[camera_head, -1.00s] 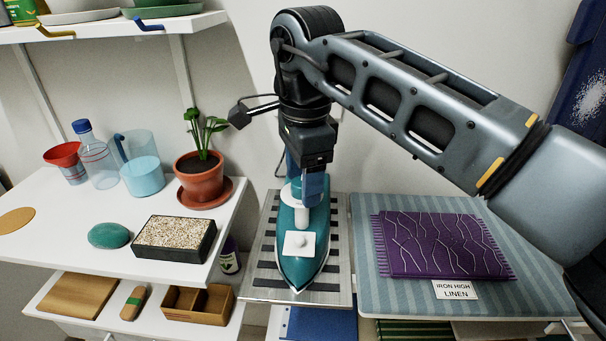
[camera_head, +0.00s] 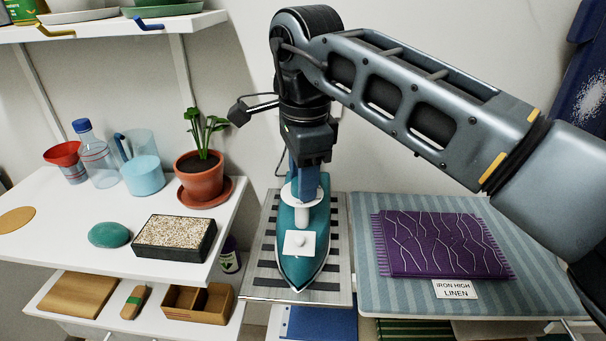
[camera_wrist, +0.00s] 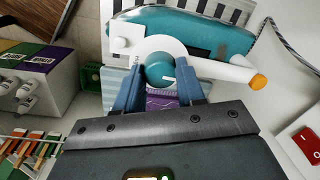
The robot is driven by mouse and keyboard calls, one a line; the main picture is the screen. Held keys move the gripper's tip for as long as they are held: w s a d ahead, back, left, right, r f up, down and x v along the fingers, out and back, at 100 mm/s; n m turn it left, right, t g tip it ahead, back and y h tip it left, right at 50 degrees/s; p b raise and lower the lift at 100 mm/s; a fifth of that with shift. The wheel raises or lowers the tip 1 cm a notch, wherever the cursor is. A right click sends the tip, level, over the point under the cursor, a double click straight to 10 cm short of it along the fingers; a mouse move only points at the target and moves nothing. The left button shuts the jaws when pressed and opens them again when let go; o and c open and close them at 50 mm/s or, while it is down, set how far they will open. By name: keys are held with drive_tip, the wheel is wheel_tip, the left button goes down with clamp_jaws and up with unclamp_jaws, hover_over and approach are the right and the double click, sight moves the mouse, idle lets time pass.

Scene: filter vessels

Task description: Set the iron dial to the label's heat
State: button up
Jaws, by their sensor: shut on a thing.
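The teal iron (camera_head: 290,250) lies on a slatted metal rest (camera_head: 340,285), its pointed end toward the front. In the wrist view the iron (camera_wrist: 205,38) is at the top. Its round teal dial (camera_wrist: 184,72) carries a short white mark and sits inside a white ring. My gripper (camera_wrist: 160,82) has its two blue fingers on either side of the dial and is shut on it. In the head view my gripper (camera_head: 306,185) is over the iron's rear, and the dial is hidden there. The label (camera_head: 455,289) reads "IRON HIGH LINEN" and lies at the front of the purple cloth (camera_head: 440,245).
The striped board (camera_head: 365,290) is right of the rest. On the left, a white table (camera_head: 60,220) holds a potted plant (camera_head: 201,175), a bottle, cups and a dark tray of grains (camera_head: 175,238). A red switch (camera_wrist: 307,143) shows at right in the wrist view.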

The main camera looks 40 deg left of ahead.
drive_tip(key=m, duration=0.4)
drive_tip(key=shift+m, duration=0.3)
drive_tip(key=m, duration=0.4)
drive_tip(key=shift+m+p, duration=0.3)
drive_tip(key=shift+p, duration=0.1)
drive_tip(key=m, duration=0.4)
drive_tip(key=shift+r+h, duration=0.1)
drive_tip(key=shift+h, duration=0.3)
drive_tip(key=m, duration=0.5)
drive_tip(key=shift+a, duration=0.1)
drive_tip(key=m+p, duration=0.1)
drive_tip(key=m, duration=0.3)
drive_tip(key=shift+m, duration=0.3)
drive_tip(key=m+p, duration=0.1)
drive_tip(key=m, duration=0.3)
drive_tip(key=shift+a+h, duration=0.1)
drive_tip(key=shift+h, duration=0.2)
drive_tip(key=m+p, duration=0.1)
drive_tip(key=m, duration=0.4)
drive_tip(key=shift+g, duration=0.3)
drive_tip(key=shift+w+m+p, duration=0.1)
drive_tip(key=shift+m+p, duration=0.7)
drive_tip(key=shift+m, duration=0.9)
